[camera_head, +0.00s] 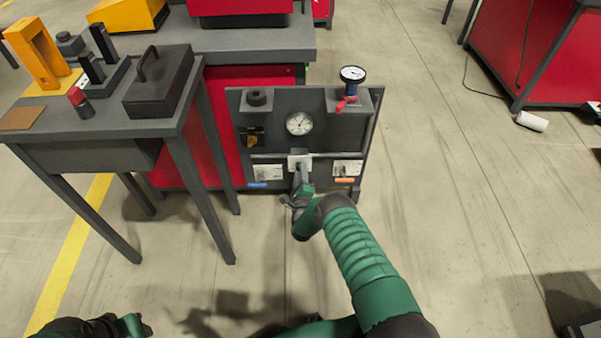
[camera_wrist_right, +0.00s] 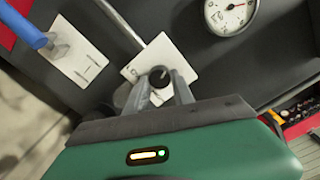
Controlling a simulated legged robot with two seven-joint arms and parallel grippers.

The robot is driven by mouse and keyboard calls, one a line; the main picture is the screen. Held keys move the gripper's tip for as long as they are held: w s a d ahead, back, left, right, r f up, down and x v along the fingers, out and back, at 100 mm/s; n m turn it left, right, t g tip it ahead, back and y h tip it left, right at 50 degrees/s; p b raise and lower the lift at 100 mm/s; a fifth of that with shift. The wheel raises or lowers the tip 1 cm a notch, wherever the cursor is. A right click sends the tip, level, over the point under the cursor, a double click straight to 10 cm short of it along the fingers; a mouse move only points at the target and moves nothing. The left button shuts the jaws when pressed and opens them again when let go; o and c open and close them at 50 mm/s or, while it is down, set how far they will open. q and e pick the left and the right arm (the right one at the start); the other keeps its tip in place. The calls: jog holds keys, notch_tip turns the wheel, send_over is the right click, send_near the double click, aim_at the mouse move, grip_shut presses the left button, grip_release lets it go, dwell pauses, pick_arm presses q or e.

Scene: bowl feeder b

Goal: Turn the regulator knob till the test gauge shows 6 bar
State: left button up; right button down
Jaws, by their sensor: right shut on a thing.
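The regulator knob (camera_wrist_right: 160,76) is a small black round knob on a white plate (camera_head: 299,156), low in the middle of a dark upright panel. My right gripper (camera_head: 300,172) reaches the plate from the front and is shut on the knob, with one finger on each side in the wrist view (camera_wrist_right: 161,90). A round white gauge (camera_head: 299,123) sits on the panel above the knob and is partly cut off in the wrist view (camera_wrist_right: 230,12). A second white-faced gauge (camera_head: 352,73) stands on a blue body at the panel's upper right. Neither reading is legible. My left gripper (camera_head: 135,325) is only partly seen.
A red lever (camera_head: 346,103) is by the blue-bodied gauge. A blue handle (camera_wrist_right: 22,25) sticks out left of the knob, and an orange one (camera_head: 345,180) is to the right. A grey table (camera_head: 110,130) with tools stands left.

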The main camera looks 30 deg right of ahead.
jog(key=shift+s+f+m, duration=0.15)
jog(key=shift+f+m, duration=0.1)
jog(key=shift+m, duration=0.65)
jog(key=c, duration=1.1)
grip_release()
jog(key=shift+f, duration=0.1)
jog(key=p+v, duration=0.6)
jog(key=v, duration=1)
jog(key=shift+s+a+p, duration=0.3)
jog(key=shift+p, duration=0.1)
